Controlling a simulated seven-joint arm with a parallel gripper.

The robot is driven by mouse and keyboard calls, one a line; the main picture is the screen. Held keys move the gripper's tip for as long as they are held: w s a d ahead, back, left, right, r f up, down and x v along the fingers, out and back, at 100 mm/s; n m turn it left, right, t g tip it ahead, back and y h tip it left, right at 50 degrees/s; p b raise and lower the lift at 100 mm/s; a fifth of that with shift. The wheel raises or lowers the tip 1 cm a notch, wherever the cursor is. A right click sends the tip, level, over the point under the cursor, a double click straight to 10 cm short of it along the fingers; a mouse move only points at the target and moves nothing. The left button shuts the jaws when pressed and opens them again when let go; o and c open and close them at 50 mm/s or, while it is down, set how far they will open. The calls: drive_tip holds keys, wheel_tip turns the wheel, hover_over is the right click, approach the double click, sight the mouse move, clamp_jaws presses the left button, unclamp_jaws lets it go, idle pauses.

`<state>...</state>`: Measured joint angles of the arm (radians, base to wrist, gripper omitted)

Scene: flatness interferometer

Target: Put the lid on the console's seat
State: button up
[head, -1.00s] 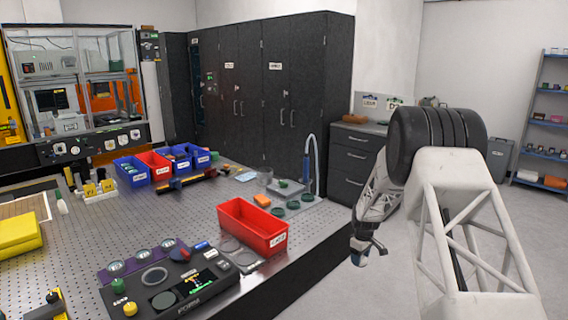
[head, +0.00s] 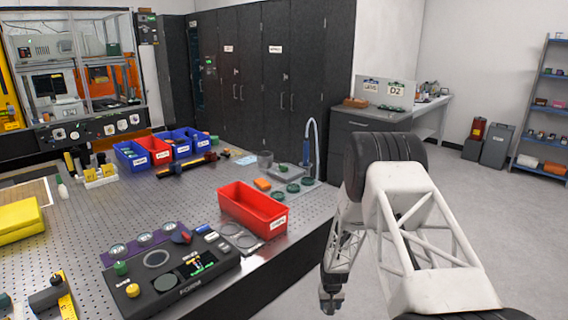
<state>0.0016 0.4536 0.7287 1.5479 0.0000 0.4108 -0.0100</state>
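The console (head: 221,273) is a dark box with a small lit screen, a green knob and a yellow knob, near the front of the perforated table. A pale ring (head: 157,258) and a dark round disc (head: 165,304) are on its top; I cannot tell which is the seat. I cannot clearly identify the lid. Several green round pieces (head: 293,188) lie at the back right of the table. My gripper (head: 331,306) hangs pointing down off the table's right edge, right of the console and apart from it. Its fingers are too small to read.
A red bin (head: 250,208) stands behind the console, with flat clear rings (head: 240,236) beside it. A purple strip (head: 146,243) with round pieces lies along the console's back. Blue bins (head: 146,153) stand farther back. A curved blue-grey hose (head: 310,145) rises at the table's back right.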

drive_tip(key=shift+s+f, duration=0.1)
drive_tip(key=shift+f, duration=0.05)
drive_tip(key=w+r+n, duration=0.2)
drive_tip(key=r+n, duration=0.1)
drive_tip(key=r, duration=1.2)
drive_tip(key=w+r+n, duration=0.2)
drive_tip(key=w+r, duration=0.1)
drive_tip(key=r, duration=1.2)
drive_tip(key=s+a+r+n, duration=0.1)
drive_tip(key=a+r+n, duration=0.1)
drive_tip(key=r, duration=0.4)
drive_tip(key=s+a+r+n, duration=0.1)
drive_tip(key=a+r+n, duration=0.1)
drive_tip(key=a+r, duration=0.2)
drive_tip(key=shift+s+a+r, duration=0.3)
drive_tip(key=shift+a+r, duration=0.05)
drive_tip(key=shift+r, duration=0.6)
drive_tip(key=shift+w, duration=0.15)
drive_tip(key=w, duration=0.5)
drive_tip(key=w+f, duration=0.1)
drive_tip(key=w, duration=0.4)
drive_tip(key=w+a, duration=0.1)
drive_tip(key=w, duration=0.4)
drive_tip(key=shift+w+a+f, duration=0.1)
drive_tip(key=shift+w+f, duration=0.15)
drive_tip(key=shift+w, duration=0.1)
